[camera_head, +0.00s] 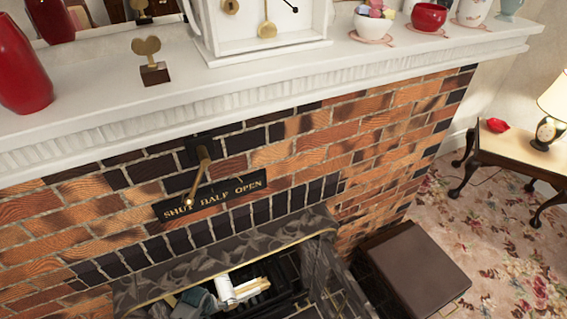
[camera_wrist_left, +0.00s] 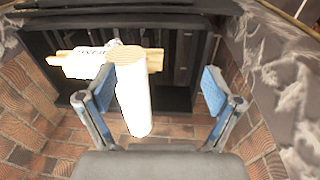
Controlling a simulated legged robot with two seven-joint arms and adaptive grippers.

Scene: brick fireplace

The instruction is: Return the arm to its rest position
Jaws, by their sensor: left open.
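My left gripper (camera_wrist_left: 155,92) is open in the left wrist view, its two blue-padded fingers spread apart. A white log (camera_wrist_left: 134,100) with a pale wood end appears between the fingers, nearer the left one. Whether the log touches a finger is not clear. In the head view part of my left gripper (camera_head: 195,303) shows low in the fireplace opening, beside the white log (camera_head: 226,289). Most of my left arm is hidden. My right gripper is in neither view.
A stone-edged fireplace opening (camera_head: 215,257) surrounds the gripper closely. A brass lever (camera_head: 197,182) hangs in front of the "SHUT HALF OPEN" plate (camera_head: 230,190), pointing near SHUT. The white mantel (camera_head: 110,100) juts out above. A brown box-like stool (camera_head: 420,270) stands to the right.

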